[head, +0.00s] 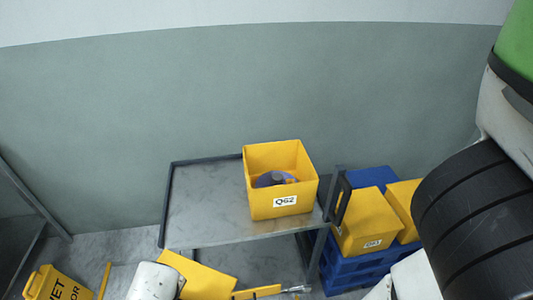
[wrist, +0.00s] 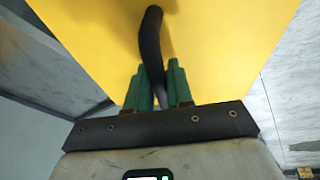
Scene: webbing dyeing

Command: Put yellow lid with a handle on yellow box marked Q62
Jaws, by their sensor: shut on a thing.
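The yellow box marked Q62 (head: 258,203) stands open and upright on a grey metal table, with a dark purplish and orange item inside. The yellow lid (wrist: 225,40) fills much of the wrist view, with its black curved handle (wrist: 150,38) standing out from it. My gripper (wrist: 158,78) has green fingers shut on the handle. In the head view a yellow panel, which looks like the lid (head: 208,281), is low in front of the table, beside my white arm end. The fingers and handle are hidden there. The lid is apart from the box.
The grey table (head: 205,205) has a dark raised rim and free room left of the box. A yellow wet-floor sign (head: 58,287) is at lower left.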

